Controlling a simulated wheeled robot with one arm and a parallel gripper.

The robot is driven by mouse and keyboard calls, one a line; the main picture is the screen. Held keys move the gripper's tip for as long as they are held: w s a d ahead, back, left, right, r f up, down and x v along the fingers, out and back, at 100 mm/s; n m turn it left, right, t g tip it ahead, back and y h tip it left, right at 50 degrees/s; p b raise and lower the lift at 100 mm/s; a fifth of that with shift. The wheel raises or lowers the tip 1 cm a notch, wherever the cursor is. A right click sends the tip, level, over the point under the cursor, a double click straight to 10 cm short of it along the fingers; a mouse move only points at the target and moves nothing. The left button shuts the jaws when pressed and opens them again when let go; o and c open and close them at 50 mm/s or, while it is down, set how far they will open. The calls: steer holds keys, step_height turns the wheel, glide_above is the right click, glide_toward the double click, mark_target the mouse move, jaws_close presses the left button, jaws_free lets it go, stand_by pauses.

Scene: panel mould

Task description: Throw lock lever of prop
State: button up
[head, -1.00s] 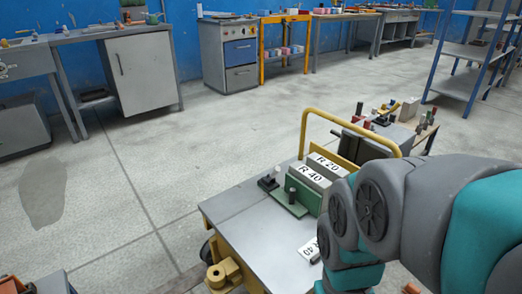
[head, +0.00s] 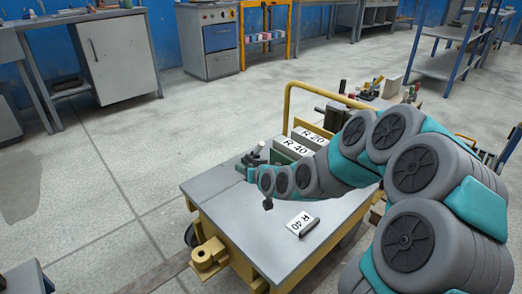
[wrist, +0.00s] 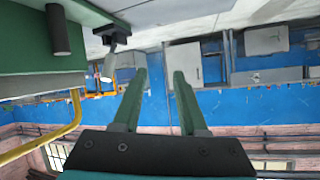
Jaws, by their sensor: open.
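My gripper (wrist: 159,74) is open, with its two green fingers apart and nothing between them. In the head view its end (head: 252,172) is at the far left of my arm, over the cart's back edge. A small black fitting with a pale knob or lever (wrist: 107,72) shows just left of the fingers in the wrist view, apart from them. In the head view this black fitting (head: 249,159) is partly hidden by my gripper. A green block (wrist: 40,62) with a dark upright pin (wrist: 58,30) is beside it. I cannot tell which part is the lock lever.
Blocks marked R 40 (head: 297,147) and R 20 (head: 312,134) stand behind my arm on the cart (head: 240,221). A loose R 40 piece (head: 302,223) lies on its top. A yellow rail (head: 340,92) rises behind.

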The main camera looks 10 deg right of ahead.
mark_target(262, 146)
steer(key=shift+w+d+f+m+t+h+b, duration=0.55)
steer(key=shift+w+d+t, duration=0.55)
steer(key=shift+w, duration=1.45)
steer(key=shift+w+d+f+m+t+h+b, duration=0.2)
steer(key=shift+w+d+m+t+h, duration=0.9)
steer(key=shift+w, duration=1.5)
steer(key=shift+w+d+f+m+t+h+b, duration=0.15)
steer(key=shift+w+d+f+m+t+b, duration=0.4)
steer(key=shift+w+d, duration=1.5)
steer(key=shift+w+a+r+n, duration=0.25)
steer(key=shift+w+a+n, duration=0.05)
steer(key=shift+w+a, duration=0.25)
jaws_close()
